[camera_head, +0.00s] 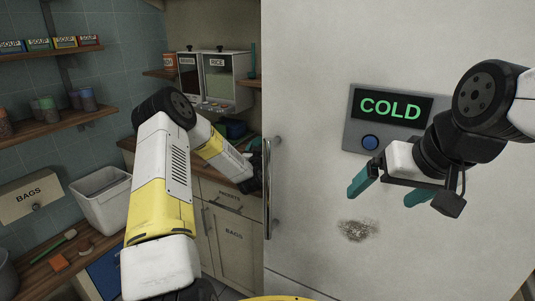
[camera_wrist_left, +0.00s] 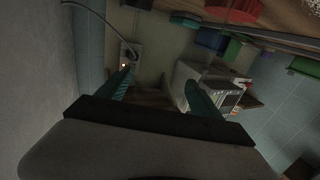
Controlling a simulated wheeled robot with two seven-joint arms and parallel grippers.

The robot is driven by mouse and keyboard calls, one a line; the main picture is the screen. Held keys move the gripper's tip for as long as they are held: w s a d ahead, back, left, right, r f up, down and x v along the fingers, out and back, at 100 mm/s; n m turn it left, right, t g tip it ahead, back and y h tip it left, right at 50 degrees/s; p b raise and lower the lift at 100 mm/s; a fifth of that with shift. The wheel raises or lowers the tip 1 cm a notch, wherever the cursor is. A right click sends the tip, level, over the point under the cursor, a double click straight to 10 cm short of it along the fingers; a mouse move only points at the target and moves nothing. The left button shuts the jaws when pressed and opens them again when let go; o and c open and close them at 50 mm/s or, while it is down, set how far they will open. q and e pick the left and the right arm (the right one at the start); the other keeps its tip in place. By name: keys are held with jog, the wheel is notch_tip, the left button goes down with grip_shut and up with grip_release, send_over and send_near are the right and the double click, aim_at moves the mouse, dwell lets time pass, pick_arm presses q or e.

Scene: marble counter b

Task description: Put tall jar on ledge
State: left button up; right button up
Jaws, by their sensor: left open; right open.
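Several jars with coloured contents stand on the wooden shelf (camera_head: 60,130) at the left of the head view, among them a reddish jar (camera_head: 4,124) and a purple jar (camera_head: 87,99). I cannot tell which is the tall jar, or which surface is the ledge. My left gripper (camera_wrist_left: 160,95) is open, with two teal fingers apart and nothing between them in the left wrist view. In the head view its arm reaches to the corner counter, and its fingers are hard to make out. My right gripper (camera_head: 390,190) is open and empty in front of the large pale door.
The pale door (camera_head: 310,60) has a COLD panel (camera_head: 388,115) and a handle (camera_head: 271,185). A white bin (camera_head: 100,200) and a BAGS box (camera_head: 30,193) are at left. RICE dispensers (camera_head: 216,80) stand at the back. Soup boxes (camera_head: 65,43) line the upper shelf.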

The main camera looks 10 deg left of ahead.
pick_arm(q)
jog(key=s, duration=1)
jog(key=shift+d, duration=0.25)
jog(key=shift+o, duration=0.5)
jog(key=shift+s, duration=0.35)
jog(key=o, duration=0.3)
jog(key=shift+o, duration=0.2)
jog(key=w+f+g, duration=0.1)
jog(key=w, duration=0.2)
jog(key=w+f+g, duration=0.3)
jog(key=w+f, duration=0.1)
jog(key=w, duration=0.1)
jog(key=shift+w+a, duration=0.2)
jog(key=shift+w, duration=0.15)
